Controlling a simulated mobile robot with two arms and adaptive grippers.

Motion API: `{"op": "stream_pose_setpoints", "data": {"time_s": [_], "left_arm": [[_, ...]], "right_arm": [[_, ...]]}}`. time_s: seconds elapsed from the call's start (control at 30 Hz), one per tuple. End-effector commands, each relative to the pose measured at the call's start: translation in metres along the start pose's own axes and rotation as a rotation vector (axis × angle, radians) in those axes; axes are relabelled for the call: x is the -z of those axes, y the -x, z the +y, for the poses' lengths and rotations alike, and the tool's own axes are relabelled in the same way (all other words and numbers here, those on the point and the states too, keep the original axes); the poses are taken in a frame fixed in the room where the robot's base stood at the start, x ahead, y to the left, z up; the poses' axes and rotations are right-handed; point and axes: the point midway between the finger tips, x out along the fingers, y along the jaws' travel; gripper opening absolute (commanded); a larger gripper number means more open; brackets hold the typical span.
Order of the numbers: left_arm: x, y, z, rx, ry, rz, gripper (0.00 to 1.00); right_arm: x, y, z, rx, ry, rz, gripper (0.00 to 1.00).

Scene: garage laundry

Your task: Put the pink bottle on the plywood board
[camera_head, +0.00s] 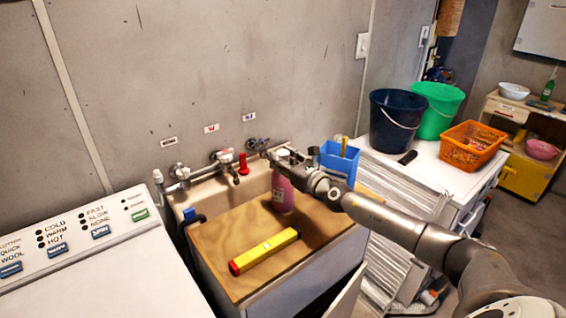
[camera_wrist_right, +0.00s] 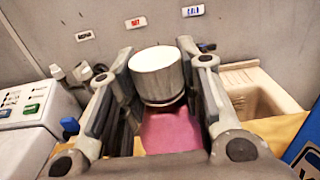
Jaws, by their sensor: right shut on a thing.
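The pink bottle (camera_head: 282,196) is upright at the back right part of the plywood board (camera_head: 214,243), which lies over the sink. Its base appears at or just above the board; I cannot tell whether it touches. My right gripper (camera_head: 283,158) is shut on the bottle near its top. In the right wrist view the bottle's white cap (camera_wrist_right: 156,76) and pink body (camera_wrist_right: 172,130) are between the two fingers of the right gripper (camera_wrist_right: 158,62). My left gripper is not in view.
A yellow and red level (camera_head: 264,251) lies on the board in front of the bottle. A blue container (camera_head: 338,163) stands to the right. Taps (camera_head: 226,160) line the wall behind the sink. Buckets (camera_head: 397,120) and an orange basket (camera_head: 470,146) stand farther right.

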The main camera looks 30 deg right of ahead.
Motion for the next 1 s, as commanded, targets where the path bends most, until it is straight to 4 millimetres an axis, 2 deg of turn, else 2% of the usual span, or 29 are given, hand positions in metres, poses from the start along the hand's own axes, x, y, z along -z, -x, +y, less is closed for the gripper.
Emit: {"op": "stream_pose_setpoints", "data": {"time_s": [0.07, 0.1, 0.27, 0.67, 0.77, 1.0], "left_arm": [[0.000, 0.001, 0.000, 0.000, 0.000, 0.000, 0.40], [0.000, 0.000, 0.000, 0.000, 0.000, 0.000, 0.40], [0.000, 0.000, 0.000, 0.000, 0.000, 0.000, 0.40], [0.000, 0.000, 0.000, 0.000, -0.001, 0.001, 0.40], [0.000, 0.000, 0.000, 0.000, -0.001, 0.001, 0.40], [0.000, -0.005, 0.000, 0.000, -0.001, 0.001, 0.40]], "right_arm": [[-0.001, 0.000, 0.000, 0.000, 0.000, 0.000, 0.00], [0.002, 0.001, 0.001, -0.002, 0.000, 0.005, 0.38], [0.002, 0.001, 0.001, -0.002, -0.001, 0.004, 0.57], [0.002, 0.005, 0.000, -0.002, 0.000, 0.004, 0.57], [0.002, 0.015, 0.000, -0.001, 0.002, 0.005, 0.57], [0.004, 0.052, 0.000, -0.002, 0.003, 0.007, 0.57]]}}
